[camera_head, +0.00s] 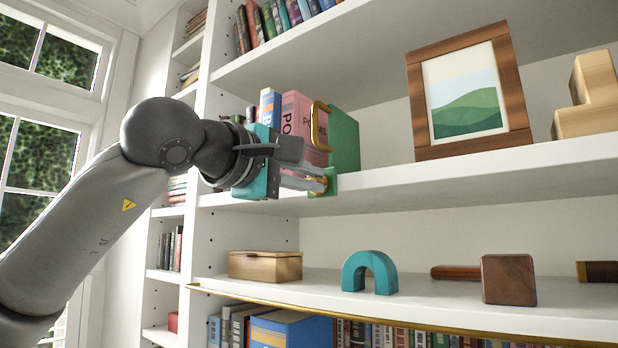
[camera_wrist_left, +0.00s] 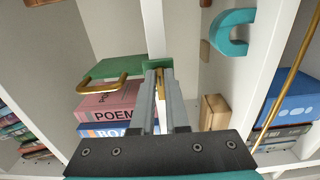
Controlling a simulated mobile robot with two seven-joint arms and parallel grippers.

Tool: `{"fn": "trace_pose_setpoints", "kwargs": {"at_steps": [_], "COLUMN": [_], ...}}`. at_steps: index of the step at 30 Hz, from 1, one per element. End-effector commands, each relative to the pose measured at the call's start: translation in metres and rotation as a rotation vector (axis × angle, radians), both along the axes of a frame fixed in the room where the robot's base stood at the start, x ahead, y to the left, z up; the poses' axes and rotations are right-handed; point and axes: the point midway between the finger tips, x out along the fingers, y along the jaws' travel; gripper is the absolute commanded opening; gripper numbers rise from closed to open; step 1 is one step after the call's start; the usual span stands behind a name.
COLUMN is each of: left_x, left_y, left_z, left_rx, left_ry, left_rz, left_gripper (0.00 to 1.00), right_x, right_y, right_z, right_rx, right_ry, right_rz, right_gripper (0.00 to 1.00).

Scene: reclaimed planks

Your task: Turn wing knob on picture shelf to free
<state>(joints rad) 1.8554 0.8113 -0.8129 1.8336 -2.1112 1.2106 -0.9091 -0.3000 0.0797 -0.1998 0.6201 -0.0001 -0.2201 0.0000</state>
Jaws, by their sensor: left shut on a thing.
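The picture shelf (camera_head: 420,176) is a white board running across the middle of the head view. A green bookend (camera_head: 345,138) with a brass handle stands on it, and its green clamp part sits at the shelf's front edge. The wing knob (camera_wrist_left: 160,88) is brass and shows between my fingers at that clamp. My left gripper (camera_head: 321,183) reaches in from the left and is shut on the wing knob; the fingers hide most of it. In the wrist view the fingertips (camera_wrist_left: 159,74) meet the green clamp. My right gripper is not in view.
Pink and blue books (camera_head: 300,112) stand left of the bookend. A framed picture (camera_head: 468,92) and a wooden block (camera_head: 590,97) stand to the right. Below are a wooden box (camera_head: 265,266), a teal arch (camera_head: 369,270) and a brown block (camera_head: 508,280). The lower shelf has a brass rail.

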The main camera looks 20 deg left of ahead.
Motion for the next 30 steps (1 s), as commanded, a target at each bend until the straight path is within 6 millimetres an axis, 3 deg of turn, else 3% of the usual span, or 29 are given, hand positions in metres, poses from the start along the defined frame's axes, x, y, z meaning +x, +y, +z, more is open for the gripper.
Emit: {"fn": "trace_pose_setpoints", "kwargs": {"at_steps": [1,9,19,23,30], "left_x": [0.0,0.0,-0.005,-0.022,-0.077], "left_y": [-0.001,0.0,0.002,0.008,0.028], "left_z": [0.0,0.0,0.0,-0.001,-0.003], "left_rx": [0.002,0.001,0.0,-0.001,0.001], "left_ry": [0.0,0.001,-0.001,-0.004,-0.004], "left_rz": [-0.002,-0.001,0.001,0.001,0.002], "left_gripper": [0.13,0.42,0.42,0.42,0.42], "right_x": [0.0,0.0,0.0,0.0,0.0], "right_y": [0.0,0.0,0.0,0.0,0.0], "right_z": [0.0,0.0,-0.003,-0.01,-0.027], "right_rx": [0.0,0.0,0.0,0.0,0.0], "right_ry": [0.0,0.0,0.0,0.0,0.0], "right_rz": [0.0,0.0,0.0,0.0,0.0], "right_gripper": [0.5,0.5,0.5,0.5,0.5]}}
